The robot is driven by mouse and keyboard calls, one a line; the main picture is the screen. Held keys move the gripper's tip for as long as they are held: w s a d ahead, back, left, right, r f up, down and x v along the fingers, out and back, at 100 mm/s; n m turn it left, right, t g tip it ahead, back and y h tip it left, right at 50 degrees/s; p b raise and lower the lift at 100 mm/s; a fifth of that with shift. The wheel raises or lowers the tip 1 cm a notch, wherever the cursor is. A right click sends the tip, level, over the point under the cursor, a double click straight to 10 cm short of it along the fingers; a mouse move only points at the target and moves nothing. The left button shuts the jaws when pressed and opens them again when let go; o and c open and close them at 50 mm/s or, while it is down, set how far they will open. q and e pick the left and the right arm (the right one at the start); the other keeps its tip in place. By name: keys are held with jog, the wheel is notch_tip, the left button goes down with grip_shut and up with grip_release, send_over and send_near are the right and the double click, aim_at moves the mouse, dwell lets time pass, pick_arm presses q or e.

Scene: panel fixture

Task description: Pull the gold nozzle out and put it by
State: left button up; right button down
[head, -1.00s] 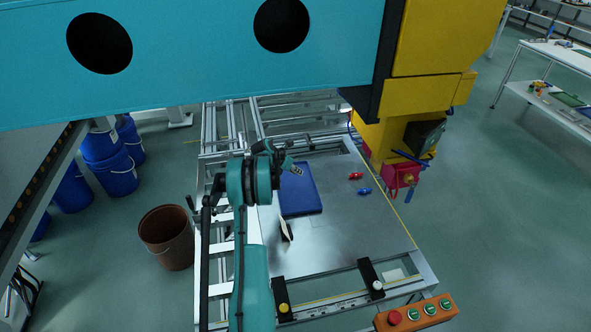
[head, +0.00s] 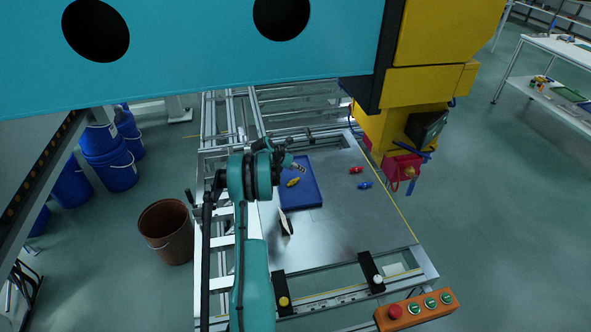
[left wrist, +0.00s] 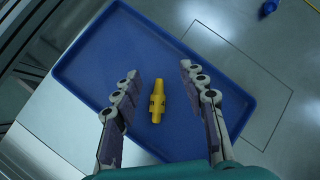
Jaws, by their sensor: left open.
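The gold nozzle (head: 292,182) lies on its side in the blue tray (head: 303,198). In the left wrist view the nozzle (left wrist: 157,101) lies on the bare floor of the tray (left wrist: 92,62), lengthwise between my fingers in the picture. My left gripper (head: 299,168) is over the tray, close to the nozzle. In the left wrist view its fingers (left wrist: 158,73) are spread wide, with a gap on both sides of the nozzle, and hold nothing. My right gripper is not in view.
A red nozzle-like piece (head: 356,170) and a blue one (head: 365,185) lie on the metal table (head: 345,225) right of the tray. A yellow machine (head: 385,125) with a red head (head: 403,168) stands at the table's right edge. The table's front right is clear.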

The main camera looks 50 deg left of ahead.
pick_arm(q)
jog(key=v, duration=1.1)
jog(key=shift+s+r, duration=0.25)
jog(key=shift+r, duration=0.05)
jog(key=shift+d, duration=0.1)
jog(key=w+d+r+m, duration=0.1)
jog(key=d+r+m, duration=0.4)
jog(key=d, duration=0.5)
jog(key=w+d+r+m+g, duration=0.1)
jog(key=d+r+m, duration=0.3)
jog(key=d+m, duration=0.45)
jog(key=d+r+m, duration=0.4)
jog(key=d, duration=0.7)
jog(key=s+d+m, duration=0.8)
jog(key=d+m, duration=0.3)
jog(key=d, duration=0.1)
jog(key=s+d+f+m, duration=0.1)
jog(key=s+d+m, duration=0.8)
jog(key=d+m, duration=0.2)
jog(key=shift+s+d+f+m+t, duration=0.15)
jog(key=shift+d+f+m+t, duration=0.05)
jog(key=shift+d+m+t, duration=0.2)
